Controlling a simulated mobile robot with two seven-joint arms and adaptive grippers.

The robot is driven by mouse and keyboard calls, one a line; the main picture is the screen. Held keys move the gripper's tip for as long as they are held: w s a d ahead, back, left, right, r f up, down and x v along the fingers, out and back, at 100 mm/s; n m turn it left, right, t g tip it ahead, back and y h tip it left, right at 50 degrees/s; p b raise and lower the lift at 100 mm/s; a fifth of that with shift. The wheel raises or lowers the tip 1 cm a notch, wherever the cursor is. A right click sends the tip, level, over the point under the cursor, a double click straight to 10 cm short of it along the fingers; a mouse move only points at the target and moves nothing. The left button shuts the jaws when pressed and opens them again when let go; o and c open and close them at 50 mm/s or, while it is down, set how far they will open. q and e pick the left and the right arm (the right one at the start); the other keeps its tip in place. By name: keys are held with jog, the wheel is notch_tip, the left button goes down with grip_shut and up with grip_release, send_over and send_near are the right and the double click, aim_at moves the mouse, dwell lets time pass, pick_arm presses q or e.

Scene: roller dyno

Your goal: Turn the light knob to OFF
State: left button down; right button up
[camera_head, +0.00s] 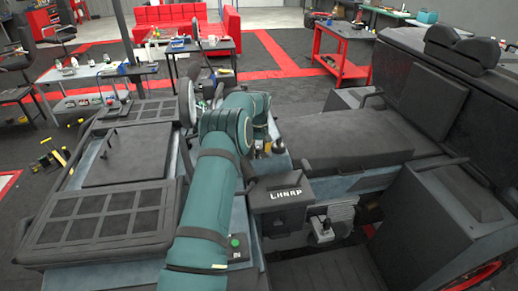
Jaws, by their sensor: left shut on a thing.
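My left arm (205,200), teal with dark bands, rises from the bottom centre and bends over the middle of the open vehicle. My left gripper (266,147) is beyond the bend, small and mostly hidden by the arm. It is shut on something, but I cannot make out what. The light knob cannot be picked out; the arm covers part of the vehicle's middle. My right gripper is not in view.
Right of my arm are a dark box with white lettering (287,194) and a flat dark seat (345,138). Gridded dark panels (105,220) lie to the left.

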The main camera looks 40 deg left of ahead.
aim_at(259, 148)
pick_arm(q)
jog(key=shift+d+m, duration=0.1)
jog(key=shift+m, duration=0.7)
jog(key=shift+f, duration=0.1)
jog(key=c, duration=0.6)
grip_release()
jog(key=shift+r, duration=0.6)
jog(key=shift+s+r, duration=0.15)
jog(key=shift+r, duration=3.3)
jog(key=shift+f, duration=0.1)
